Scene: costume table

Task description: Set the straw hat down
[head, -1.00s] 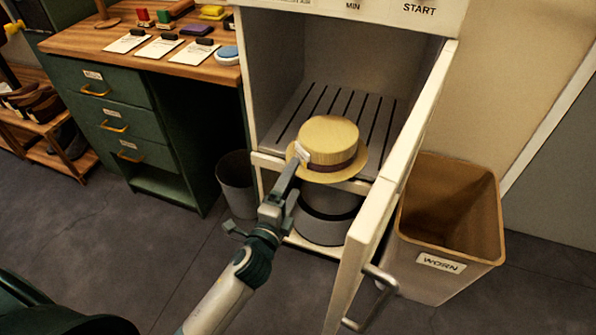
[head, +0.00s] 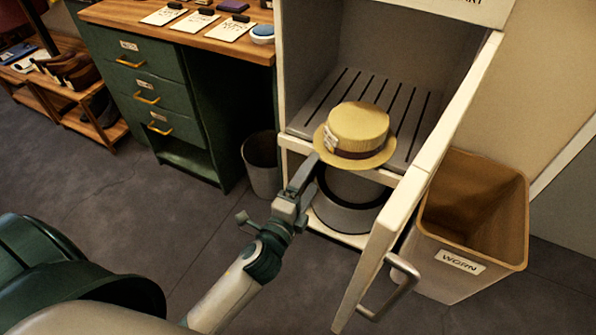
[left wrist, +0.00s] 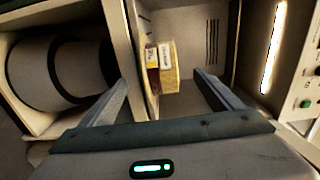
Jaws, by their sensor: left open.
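The straw hat (head: 358,124) is pale yellow with a dark band and a tag. It sits upright, brim down, at the front of the slatted shelf (head: 318,115) inside the open cabinet. Its brim reaches about the shelf's front edge. My left gripper (head: 303,174) is just in front of the brim, at its lower left. In the left wrist view the hat (left wrist: 168,68) shows beyond and between the two spread fingers (left wrist: 163,95), with a gap around it. The left gripper is open and empty. My right gripper is not in view.
The cabinet door (head: 420,185) stands open on the right, with a handle. A brown bin marked WORN (head: 470,215) stands right of the door. A grey bin (head: 262,165) and a green desk (head: 150,95) are on the left.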

